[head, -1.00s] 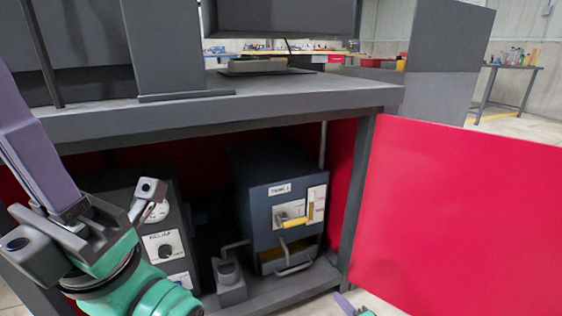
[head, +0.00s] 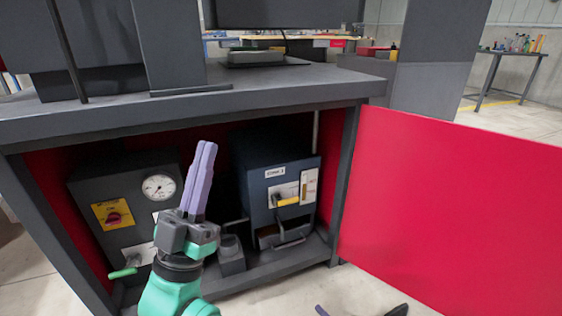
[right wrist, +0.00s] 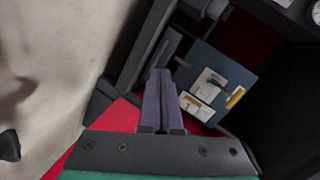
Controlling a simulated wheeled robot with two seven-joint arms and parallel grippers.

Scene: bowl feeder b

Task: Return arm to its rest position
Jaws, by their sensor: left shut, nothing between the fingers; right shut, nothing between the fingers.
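My left gripper (head: 205,148) is in the lower left-middle of the head view, with its purple fingers together, pointing up and empty. It stands in front of the open cabinet and hides part of the gauge box and the gap beside it. My right gripper (right wrist: 159,76) shows in the right wrist view, its two purple fingers side by side and shut on nothing. In the head view only small parts at the bottom edge show, likely of my right arm.
The red door (head: 450,200) stands open at right. Inside the cabinet are a gauge box (head: 88,188) with a red-and-yellow switch and a blue box (head: 257,190) with a yellow handle. The grey worktop (head: 110,112) runs above. Open floor lies in front.

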